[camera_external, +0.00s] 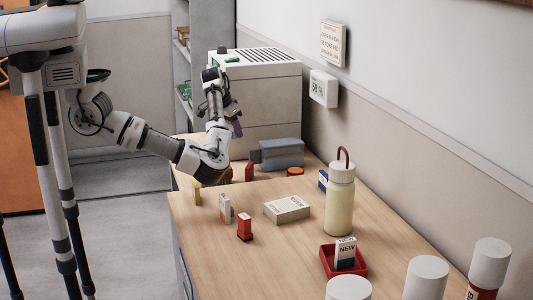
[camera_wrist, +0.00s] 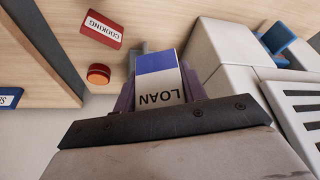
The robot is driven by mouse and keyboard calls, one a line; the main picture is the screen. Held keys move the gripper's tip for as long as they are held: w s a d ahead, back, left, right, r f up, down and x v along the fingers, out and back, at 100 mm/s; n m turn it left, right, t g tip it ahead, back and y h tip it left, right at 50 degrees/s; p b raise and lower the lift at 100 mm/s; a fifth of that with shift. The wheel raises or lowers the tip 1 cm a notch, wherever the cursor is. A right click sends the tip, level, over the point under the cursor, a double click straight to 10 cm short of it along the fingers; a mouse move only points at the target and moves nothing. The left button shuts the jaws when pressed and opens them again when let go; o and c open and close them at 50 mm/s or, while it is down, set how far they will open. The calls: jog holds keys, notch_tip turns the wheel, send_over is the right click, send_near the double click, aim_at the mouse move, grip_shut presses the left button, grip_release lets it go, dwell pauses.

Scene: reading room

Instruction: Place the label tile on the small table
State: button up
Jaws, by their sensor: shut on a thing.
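My gripper (camera_wrist: 158,92) is shut on a blue-and-white label tile (camera_wrist: 158,78) marked LOAN, whose lettering appears upside down in the wrist view. In the external view my gripper (camera_external: 236,122) is raised above the back of the wooden table, in front of the grey vented box. The tile is too small to make out clearly there. The wooden table top (camera_external: 200,240) runs along the wall; I cannot tell whether it is the small table. Wood also shows in the wrist view (camera_wrist: 40,30).
A red COOKING tile (camera_wrist: 101,30) and an orange disc (camera_wrist: 98,74) lie near the gripper. The vented box (camera_external: 255,95) stands behind. The front-left table top is clear.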

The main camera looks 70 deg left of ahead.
aim_at(237, 170)
notch_tip(237, 170, down, 12)
jog(key=shift+f+p, duration=0.25)
jog(key=shift+p, duration=0.55)
jog(key=shift+f, duration=0.1)
jog(key=shift+f, duration=0.1)
jog(key=o, duration=1)
jog(key=shift+r, duration=0.2)
jog(key=shift+r+p, duration=0.35)
jog(key=p+v, duration=0.4)
jog(key=v, duration=0.7)
jog(key=shift+s+r+p, duration=0.1)
jog(key=shift+s+p, duration=0.15)
jog(key=shift+p, duration=0.15)
